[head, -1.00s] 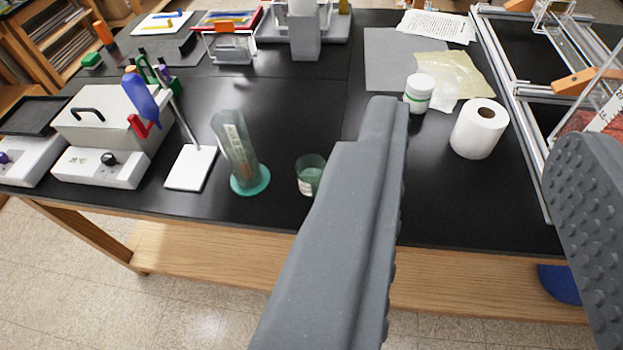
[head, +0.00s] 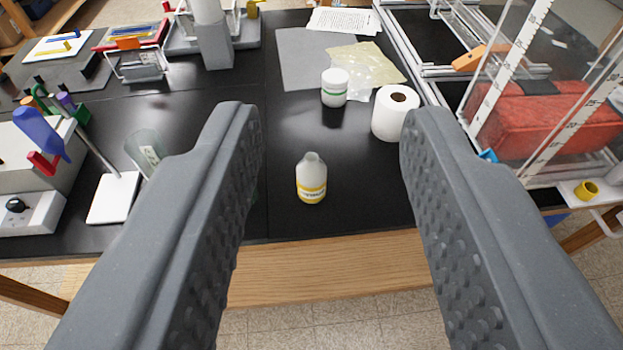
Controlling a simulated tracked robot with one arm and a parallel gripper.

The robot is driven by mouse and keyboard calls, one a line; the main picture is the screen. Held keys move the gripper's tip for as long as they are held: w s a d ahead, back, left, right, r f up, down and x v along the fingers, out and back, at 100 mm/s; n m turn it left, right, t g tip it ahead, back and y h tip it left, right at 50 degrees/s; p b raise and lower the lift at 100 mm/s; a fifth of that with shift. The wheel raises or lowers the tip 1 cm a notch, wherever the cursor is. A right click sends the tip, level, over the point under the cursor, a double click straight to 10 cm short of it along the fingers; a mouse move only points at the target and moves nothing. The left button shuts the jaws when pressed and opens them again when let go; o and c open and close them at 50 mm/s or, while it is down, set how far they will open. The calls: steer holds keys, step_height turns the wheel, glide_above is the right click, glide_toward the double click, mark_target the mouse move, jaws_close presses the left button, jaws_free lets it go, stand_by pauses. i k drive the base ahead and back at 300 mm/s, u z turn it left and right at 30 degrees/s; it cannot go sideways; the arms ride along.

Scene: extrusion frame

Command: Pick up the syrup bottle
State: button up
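A small whitish bottle with a yellow label and yellow base (head: 311,180), likely the syrup bottle, stands upright on the black bench near its front edge. My gripper (head: 322,115) is open, with its two grey textured fingers wide apart. In the picture the bottle shows between the fingers, a little nearer the left one, and nothing touches it. The gripper holds nothing.
Behind the bottle stand a white jar with a green band (head: 335,87) and a paper roll (head: 395,112). A clear glass cylinder (head: 143,150) is partly hidden by the left finger. A metal frame (head: 425,72) lies right. Bench around the bottle is clear.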

mark_target(310, 170)
steer(key=z, duration=1.45)
steer(key=k, duration=0.95)
steer(key=u, duration=1.15)
steer(key=i, duration=1.05)
steer(key=z, duration=0.05)
